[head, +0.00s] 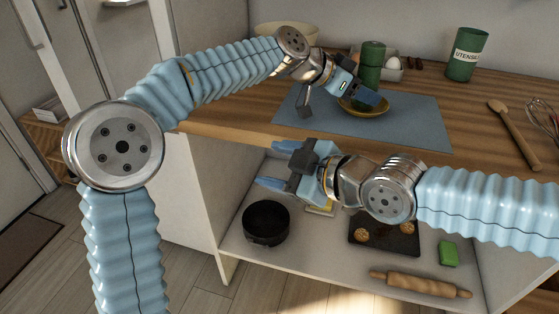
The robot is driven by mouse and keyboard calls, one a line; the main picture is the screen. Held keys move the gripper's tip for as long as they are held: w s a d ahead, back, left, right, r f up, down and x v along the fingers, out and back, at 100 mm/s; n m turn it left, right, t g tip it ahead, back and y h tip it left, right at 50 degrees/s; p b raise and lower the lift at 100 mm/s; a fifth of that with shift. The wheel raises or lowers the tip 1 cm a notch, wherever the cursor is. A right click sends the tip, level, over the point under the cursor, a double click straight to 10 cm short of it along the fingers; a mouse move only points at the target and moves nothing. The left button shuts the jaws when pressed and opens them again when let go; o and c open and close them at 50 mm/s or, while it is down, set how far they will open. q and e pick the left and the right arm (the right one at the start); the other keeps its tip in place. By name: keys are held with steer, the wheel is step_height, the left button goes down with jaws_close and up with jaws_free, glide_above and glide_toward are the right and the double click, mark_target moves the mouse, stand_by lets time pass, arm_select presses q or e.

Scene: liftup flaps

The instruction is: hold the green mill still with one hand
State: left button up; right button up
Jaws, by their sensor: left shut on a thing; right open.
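The green mill (371,58) stands upright at the back of the blue mat (425,125) on the wooden counter. My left gripper (368,90) reaches in from the left and is shut on the mill's lower body. One blue finger shows in front of the mill; the other is mostly hidden.
Behind the mill is a tray with eggs (393,65). The shelf below holds a black pot (266,222), a dark baking tray (385,240) and a rolling pin (420,284).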

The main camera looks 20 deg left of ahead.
steer(key=w+d+r+m, duration=0.2)
steer(key=w+d+r, duration=0.1)
steer(key=w+r, duration=0.1)
steer(key=w+d+r+m+t+y, duration=0.1)
steer(key=w+d+r+m, duration=0.2)
steer(key=w+d+r, duration=0.1)
steer(key=shift+d+r, duration=0.1)
steer(key=shift+d, duration=0.1)
steer(key=w+d+r+m+t+y, duration=0.1)
steer(key=w+d+r+m, duration=0.15)
steer(key=d, duration=0.25)
steer(key=m+t, duration=0.1)
steer(key=t, duration=0.2)
glide_toward(384, 53)
steer(key=x, duration=1.2)
steer(key=shift+w+a, duration=0.1)
steer(key=shift+a, duration=0.15)
